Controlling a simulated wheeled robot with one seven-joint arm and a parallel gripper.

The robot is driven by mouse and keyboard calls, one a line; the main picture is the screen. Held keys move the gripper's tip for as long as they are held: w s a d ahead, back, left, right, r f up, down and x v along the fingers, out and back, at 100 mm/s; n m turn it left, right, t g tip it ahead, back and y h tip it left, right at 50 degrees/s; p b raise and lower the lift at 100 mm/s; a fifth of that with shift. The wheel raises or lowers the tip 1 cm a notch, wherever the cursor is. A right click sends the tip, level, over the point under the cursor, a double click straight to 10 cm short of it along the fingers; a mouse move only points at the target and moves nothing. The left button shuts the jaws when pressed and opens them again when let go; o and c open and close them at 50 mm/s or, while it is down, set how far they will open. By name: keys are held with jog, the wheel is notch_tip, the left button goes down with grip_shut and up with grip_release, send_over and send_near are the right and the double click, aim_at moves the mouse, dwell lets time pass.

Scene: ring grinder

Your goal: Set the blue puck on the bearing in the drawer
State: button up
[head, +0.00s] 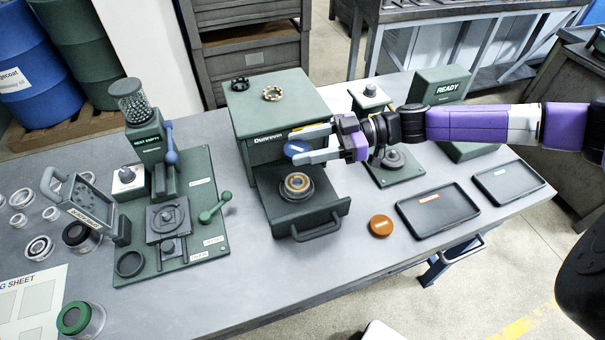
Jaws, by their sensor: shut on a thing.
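The blue puck (296,147) is held between the fingers of my gripper (300,145), which is shut on it. The puck is above the open drawer (332,210), near the front face of the green cabinet. The bearing (297,183), a ring with a brass-coloured inner part, sits on a round dark seat in the drawer. The puck is apart from the bearing, above it and slightly toward the cabinet in the picture. My arm reaches in from the right.
The green cabinet (265,110) stands behind the drawer, with two rings on top. An orange puck (381,226) lies right of the drawer, beside two dark trays (437,211). A green press (150,145) stands left. Bare table lies in front of the drawer.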

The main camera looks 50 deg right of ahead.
aim_at(304, 181)
notch_tip(304, 181, down, 10)
jog(key=shift+s+r, duration=0.1)
jog(key=shift+r, duration=0.05)
dwell(0.3)
jog(key=o, duration=1.4)
jog(key=shift+o, duration=0.2)
jog(key=v, duration=0.7)
jog(key=shift+s+d, duration=0.15)
jog(key=shift+s, duration=0.05)
